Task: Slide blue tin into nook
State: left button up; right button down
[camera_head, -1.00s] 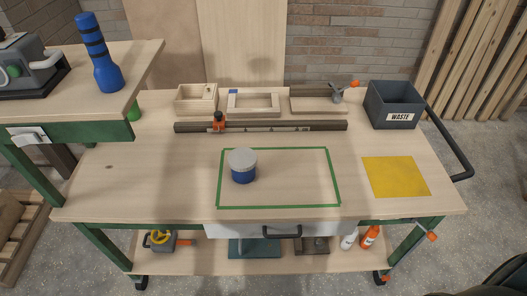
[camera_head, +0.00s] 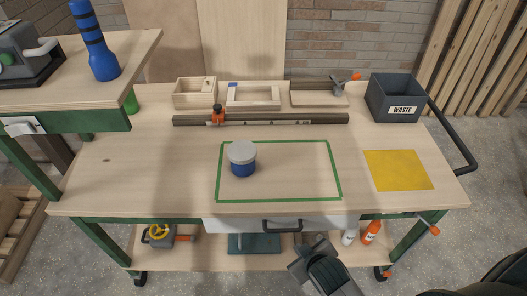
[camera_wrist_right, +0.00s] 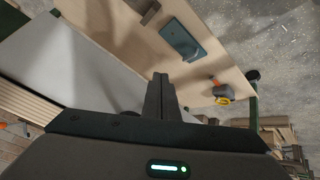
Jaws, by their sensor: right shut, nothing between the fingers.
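The blue tin (camera_head: 243,168), with a pale grey lid, stands upright on the bench inside the left part of a green taped rectangle (camera_head: 338,183). Behind it, past a dark rail, is a wooden frame (camera_head: 253,103) with a recess and a blue mark at its left corner; I cannot tell for sure that it is the nook. My right gripper (camera_head: 307,256) is low in front of the bench's front edge, well apart from the tin. Its fingers (camera_wrist_right: 161,95) are together and empty in the wrist view. My left gripper is not in view.
A waste bin (camera_head: 394,98) and yellow mat (camera_head: 398,170) are at right. A drawer handle (camera_head: 283,226) juts out near my right gripper. The bench around the tin is clear.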

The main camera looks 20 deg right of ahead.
notch_tip(320, 180, up, 10)
jog(key=t, duration=0.1)
jog(key=w+a+r+n+t+y, duration=0.25)
jog(key=w+r+n+t, duration=0.25)
jog(key=w+r, duration=0.5)
jog(key=w+a+r+n+t+y, duration=0.2)
jog(key=w+a+r+n+t, duration=0.3)
jog(key=w+r, duration=0.55)
jog(key=s+a+r+n+y, duration=0.1)
jog(key=a+r+n+y, duration=0.7)
jog(key=r+n+y, duration=0.3)
jog(key=s+a+r+n+g+y, duration=0.25)
jog(key=a+n+g+y, duration=0.35)
jog(key=n+g, duration=0.8)
jog(key=w+d+f+n+g+h, duration=0.1)
jog(key=d+f+n+g+h, duration=0.15)
jog(key=f+n+h, duration=0.3)
jog(key=w+d+f+n+g+h, duration=0.2)
jog(key=d+f+n+h, duration=0.1)
jog(key=f+n+h, duration=0.25)
jog(key=w+d+h, duration=0.2)
jog(key=d+h, duration=0.1)
jog(key=d, duration=0.6)
jog(key=w+d+n+h, duration=0.1)
jog(key=d+h, duration=0.3)
jog(key=d, duration=0.5)
jog(key=shift+w+d+f, duration=0.2)
jog(key=shift+w+d, duration=0.05)
jog(key=shift+w, duration=0.15)
